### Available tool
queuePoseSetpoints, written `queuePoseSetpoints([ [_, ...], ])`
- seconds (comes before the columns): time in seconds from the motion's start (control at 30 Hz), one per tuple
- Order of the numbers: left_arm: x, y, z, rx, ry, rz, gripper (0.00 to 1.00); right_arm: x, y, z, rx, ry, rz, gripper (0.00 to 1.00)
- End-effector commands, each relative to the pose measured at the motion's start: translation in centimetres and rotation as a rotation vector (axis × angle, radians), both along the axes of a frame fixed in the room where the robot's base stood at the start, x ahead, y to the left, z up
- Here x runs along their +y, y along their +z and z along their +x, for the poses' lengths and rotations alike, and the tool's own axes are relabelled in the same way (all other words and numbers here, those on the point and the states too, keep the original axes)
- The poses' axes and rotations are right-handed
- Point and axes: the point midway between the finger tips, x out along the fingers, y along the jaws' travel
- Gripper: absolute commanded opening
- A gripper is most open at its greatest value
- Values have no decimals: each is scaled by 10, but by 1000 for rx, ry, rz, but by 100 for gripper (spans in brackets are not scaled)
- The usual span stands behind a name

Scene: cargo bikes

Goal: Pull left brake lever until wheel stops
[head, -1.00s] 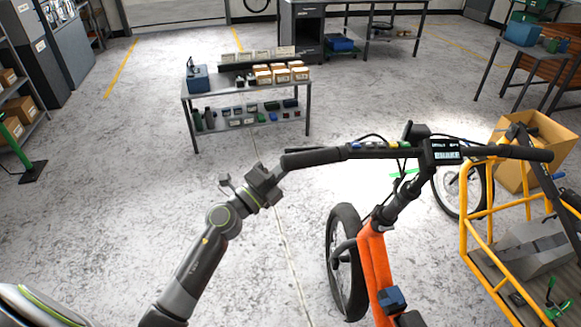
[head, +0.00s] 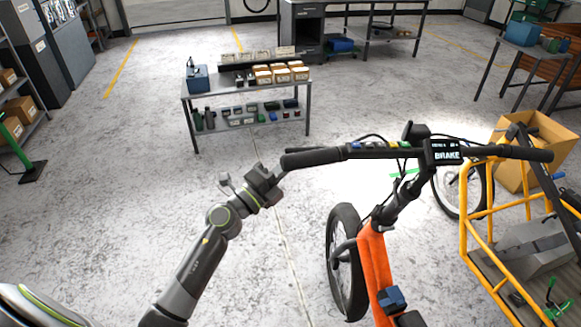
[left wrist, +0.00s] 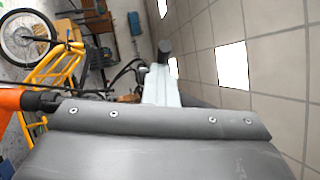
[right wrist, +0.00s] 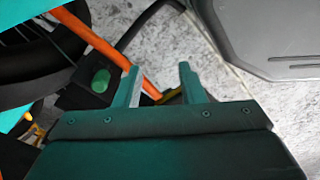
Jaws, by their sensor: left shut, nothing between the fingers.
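The orange bike (head: 374,262) has black handlebars with a left grip (head: 315,157). A display (head: 446,152) on the bar reads "BRAKE". The left brake lever cannot be made out clearly beside the grip. A black wheel (head: 345,225) stands beside the orange frame; I cannot tell whether it turns. My left gripper (head: 284,172) is at the outer end of the left grip, just below it. In the left wrist view its pale fingers (left wrist: 163,84) are shut with nothing between them. My right gripper (right wrist: 162,84) shows only in the right wrist view, open and empty, fingers apart.
A yellow tubular cargo frame (head: 467,225) stands at the right, with a cardboard box (head: 543,165) behind it. A metal table (head: 245,93) with boxes stands beyond the handlebars. A shelf is at far left.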

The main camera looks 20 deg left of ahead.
Motion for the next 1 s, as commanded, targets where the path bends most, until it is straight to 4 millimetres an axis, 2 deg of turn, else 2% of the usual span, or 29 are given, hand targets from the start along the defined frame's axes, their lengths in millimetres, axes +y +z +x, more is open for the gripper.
queuePoseSetpoints([
  [0.2, 1, 4, 0, -8, 3, -1, 0, 2, 0, 0, 0, -1, 2, 36],
  [0.33, 5, -2, -9, -6, 4, -1, 0, 2, -4, 0, 0, -1, 3, 36],
  [0.73, 38, -31, -80, 0, 1, 5, 0, 2, -39, 0, 0, -1, 3, 36],
  [1.0, 48, -35, -102, -1, 0, 2, 0, 2, -52, 0, 0, -1, 3, 36],
])
